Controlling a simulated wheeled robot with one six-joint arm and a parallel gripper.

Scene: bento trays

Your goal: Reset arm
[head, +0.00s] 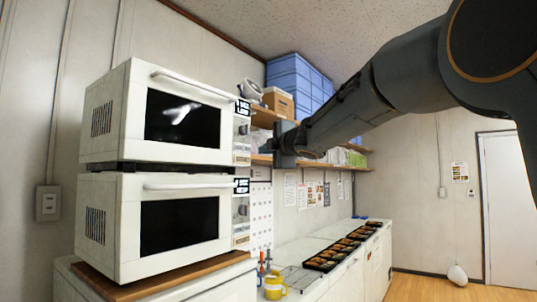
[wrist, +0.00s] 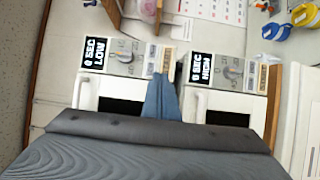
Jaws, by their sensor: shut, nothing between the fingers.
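My arm reaches in from the upper right of the head view. My gripper (head: 277,146) is at its far end, in the air to the right of the microwaves, in front of the wall shelves. In the wrist view its blue-grey fingers (wrist: 161,98) are together and hold nothing. They point toward the gap between the two microwave control panels. The upper white microwave (head: 130,110) and the lower white microwave (head: 125,220) are stacked, both with doors shut. Lit displays show on their panels in the wrist view, the left one (wrist: 95,52) and the right one (wrist: 200,69).
A white counter (head: 345,232) runs back along the wall with several filled black trays (head: 320,264). A yellow mug (head: 274,287) stands near its front. Shelves (head: 262,160) hold a cardboard box (head: 278,102) and blue crates (head: 290,75). Floor is open at right.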

